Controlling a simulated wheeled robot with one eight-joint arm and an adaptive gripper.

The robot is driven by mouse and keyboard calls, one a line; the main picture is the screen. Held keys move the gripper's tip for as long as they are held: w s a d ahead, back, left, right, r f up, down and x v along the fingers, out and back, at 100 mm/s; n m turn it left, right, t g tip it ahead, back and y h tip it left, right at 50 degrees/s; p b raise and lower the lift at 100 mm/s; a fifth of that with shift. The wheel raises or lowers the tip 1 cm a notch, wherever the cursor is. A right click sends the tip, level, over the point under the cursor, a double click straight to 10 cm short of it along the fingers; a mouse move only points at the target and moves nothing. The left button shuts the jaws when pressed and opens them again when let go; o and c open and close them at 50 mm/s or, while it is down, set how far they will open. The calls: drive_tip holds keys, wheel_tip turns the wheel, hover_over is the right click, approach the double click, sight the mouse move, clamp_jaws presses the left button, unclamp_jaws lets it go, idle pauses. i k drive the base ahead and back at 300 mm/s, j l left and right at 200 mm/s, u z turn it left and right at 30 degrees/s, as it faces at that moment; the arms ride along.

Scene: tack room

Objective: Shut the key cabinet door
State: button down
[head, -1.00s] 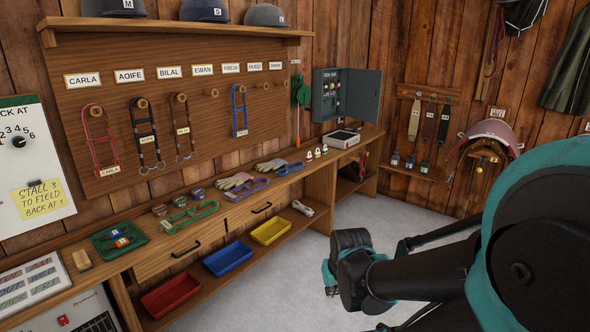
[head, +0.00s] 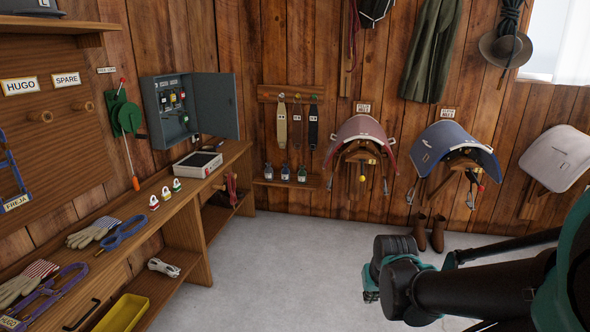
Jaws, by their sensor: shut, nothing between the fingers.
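The key cabinet (head: 153,103) is a grey-green metal box on the left wood wall, near the room's corner and above the far end of the bench. Its door (head: 217,106) is hinged on the cabinet's right side and stands wide open to the right. Several keys with coloured tags (head: 175,98) hang inside. My dark and teal arm reaches in from the lower right, well apart from the cabinet. I cannot make out my gripper's fingers in this view.
A white box (head: 198,164) sits on the bench (head: 212,184) below the cabinet. Saddles (head: 362,140) hang on the back wall, with boots (head: 430,232) below. The grey floor (head: 280,262) between bench and arm is clear.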

sight(212, 90)
drive_tip(key=i+u, duration=0.1)
drive_tip(key=i, duration=0.5)
drive_tip(key=i+l, duration=0.2)
drive_tip(key=i, duration=0.35)
drive_tip(key=i+l+u, duration=0.15)
drive_tip(key=i, duration=0.45)
